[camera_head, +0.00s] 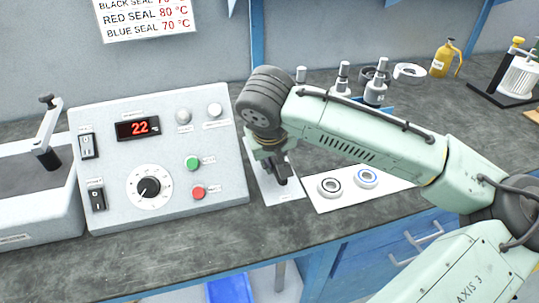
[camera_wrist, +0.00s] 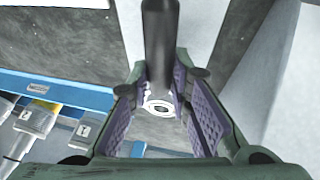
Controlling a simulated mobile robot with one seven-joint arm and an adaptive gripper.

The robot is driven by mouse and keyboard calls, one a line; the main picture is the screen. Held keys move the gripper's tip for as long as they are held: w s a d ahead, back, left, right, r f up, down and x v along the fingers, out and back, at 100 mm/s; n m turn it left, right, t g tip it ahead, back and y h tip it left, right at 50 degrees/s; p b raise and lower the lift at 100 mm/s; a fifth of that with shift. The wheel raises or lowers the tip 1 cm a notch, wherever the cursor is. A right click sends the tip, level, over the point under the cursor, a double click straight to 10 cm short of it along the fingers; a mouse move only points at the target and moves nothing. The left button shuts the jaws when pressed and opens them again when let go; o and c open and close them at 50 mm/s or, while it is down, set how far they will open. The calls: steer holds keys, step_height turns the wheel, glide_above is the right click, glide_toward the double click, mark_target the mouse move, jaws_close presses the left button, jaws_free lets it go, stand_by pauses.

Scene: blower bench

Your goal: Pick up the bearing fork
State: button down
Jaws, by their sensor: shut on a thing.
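My gripper (camera_wrist: 168,110) points down over a pale plate (camera_head: 290,193) on the bench, just right of the control box. In the wrist view its two purple-padded fingers are shut on a dark, round handle, which I take to be the bearing fork (camera_wrist: 160,40). The handle stands between the fingers and runs up to the top edge of the view. A white ring shows below, between the fingertips; I cannot tell what it belongs to. In the head view my gripper and arm hide most of the fork, so I cannot tell whether it touches the plate.
The control box (camera_head: 165,155) reads 22, close on the left. Right of the plate, a white mat (camera_head: 400,182) holds a black-sealed bearing (camera_head: 330,187) and a blue-sealed bearing (camera_head: 367,178). Metal posts (camera_head: 375,82) and a yellow oil can (camera_head: 443,58) stand behind.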

mark_target(274, 159)
step_height(274, 159, up, 10)
steer(key=shift+b, duration=0.35)
stand_by(0.4)
